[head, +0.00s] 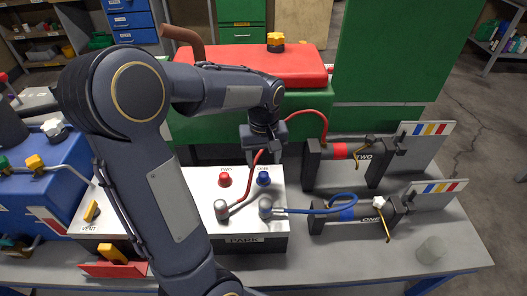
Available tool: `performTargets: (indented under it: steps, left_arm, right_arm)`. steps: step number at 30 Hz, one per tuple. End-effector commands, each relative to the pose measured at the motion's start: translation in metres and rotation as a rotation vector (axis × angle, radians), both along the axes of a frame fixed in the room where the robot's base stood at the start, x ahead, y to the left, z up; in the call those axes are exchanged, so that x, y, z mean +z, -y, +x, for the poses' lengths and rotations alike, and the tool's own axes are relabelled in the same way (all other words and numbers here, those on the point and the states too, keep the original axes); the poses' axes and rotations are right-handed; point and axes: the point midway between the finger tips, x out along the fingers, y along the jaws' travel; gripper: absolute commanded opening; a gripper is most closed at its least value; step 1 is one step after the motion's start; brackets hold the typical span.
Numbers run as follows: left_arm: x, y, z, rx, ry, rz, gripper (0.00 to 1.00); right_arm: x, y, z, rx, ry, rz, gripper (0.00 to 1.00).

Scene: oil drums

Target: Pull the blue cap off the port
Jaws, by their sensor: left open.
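The blue cap (264,179) stands upright on the white top of the port box (275,226), on the right of its back row. A red cap (225,180) stands to its left. My left gripper (264,153) is open and points down, above and just behind the blue cap in the picture, apart from it. Its fingertips are small and partly hidden by the gripper body and a red hose. The port under the blue cap is hidden. My right gripper is not in view.

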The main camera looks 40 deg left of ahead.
Motion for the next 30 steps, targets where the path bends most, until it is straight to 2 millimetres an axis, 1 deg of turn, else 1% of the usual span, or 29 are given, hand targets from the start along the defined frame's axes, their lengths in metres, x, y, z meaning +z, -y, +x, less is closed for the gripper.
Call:
performTargets:
  steps: [1,3,9,14,21,23,30]
  left_arm:
    - [-0.010,0.000,-0.001,0.000,-0.006,0.000,0.54]
    - [-0.021,0.000,-0.001,-0.001,-0.005,-0.001,0.54]
    - [-0.045,0.000,-0.001,-0.002,-0.003,-0.001,0.54]
    - [-0.053,0.000,-0.001,-0.002,-0.001,-0.001,0.54]
    - [-0.054,0.000,-0.001,-0.002,0.000,-0.001,0.54]
    - [-0.054,0.000,-0.001,-0.003,-0.001,-0.002,0.47]
    - [-0.053,0.001,0.000,-0.003,0.000,-0.001,0.16]
  right_arm:
    - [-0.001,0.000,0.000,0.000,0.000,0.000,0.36]
    - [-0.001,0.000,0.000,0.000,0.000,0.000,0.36]
    - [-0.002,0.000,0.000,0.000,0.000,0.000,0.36]
    - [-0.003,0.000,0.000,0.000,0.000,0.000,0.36]
    - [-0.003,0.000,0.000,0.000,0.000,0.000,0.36]
    - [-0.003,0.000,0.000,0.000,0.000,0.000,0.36]
    - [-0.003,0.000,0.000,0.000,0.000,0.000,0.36]
